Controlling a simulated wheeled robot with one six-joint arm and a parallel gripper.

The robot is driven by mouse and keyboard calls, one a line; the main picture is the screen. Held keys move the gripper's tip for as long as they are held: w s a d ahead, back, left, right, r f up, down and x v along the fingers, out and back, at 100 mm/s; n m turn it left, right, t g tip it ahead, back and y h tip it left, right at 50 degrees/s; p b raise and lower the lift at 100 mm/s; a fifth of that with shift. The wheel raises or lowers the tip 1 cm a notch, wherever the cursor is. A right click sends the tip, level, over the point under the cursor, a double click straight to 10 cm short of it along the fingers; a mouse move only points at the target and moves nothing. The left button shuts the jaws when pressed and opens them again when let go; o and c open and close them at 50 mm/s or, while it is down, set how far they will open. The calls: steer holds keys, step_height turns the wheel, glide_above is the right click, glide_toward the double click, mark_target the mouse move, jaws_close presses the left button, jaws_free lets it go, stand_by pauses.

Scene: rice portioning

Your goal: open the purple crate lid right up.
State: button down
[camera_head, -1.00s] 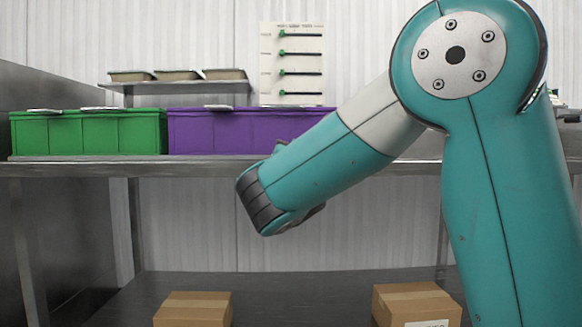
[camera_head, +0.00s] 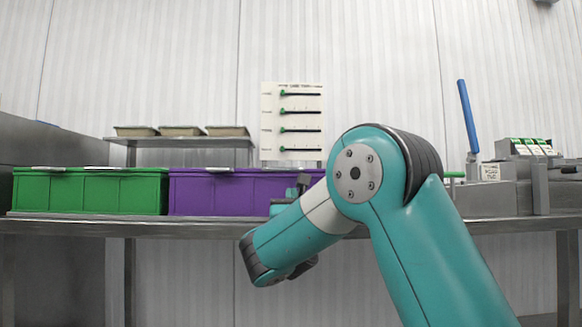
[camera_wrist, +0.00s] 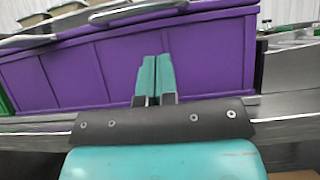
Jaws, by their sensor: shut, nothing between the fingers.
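The purple crate (camera_head: 225,193) stands on the metal counter in the head view, right of the green crate. A flat metal handle (camera_head: 218,169) shows at its top edge, and its lid looks down, though the top is seen nearly edge-on. In the wrist view the purple crate (camera_wrist: 75,75) fills the middle, with a grey metal handle (camera_wrist: 138,11) along its top front edge. My gripper (camera_wrist: 156,62) is shut and empty, its teal fingertips in front of the crate's front wall, below the handle. Whether they touch the wall cannot be told. My arm hides the crate's right part in the head view.
The green crate (camera_head: 90,192) stands close on the left. A wall shelf (camera_head: 180,140) with several trays is above the crates. A board with green-tipped rods (camera_head: 291,122) hangs behind. Equipment with a blue lever (camera_head: 467,115) stands on the counter at the right.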

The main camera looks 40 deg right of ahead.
steer(key=shift+w+d+r+p, duration=0.15)
steer(key=shift+w+r+p, duration=0.05)
steer(key=shift+r, duration=0.85)
steer(key=shift+w+d+r+p, duration=0.15)
steer(key=shift+w+r, duration=0.05)
steer(key=shift+r, duration=0.8)
steer(key=shift+r, duration=0.1)
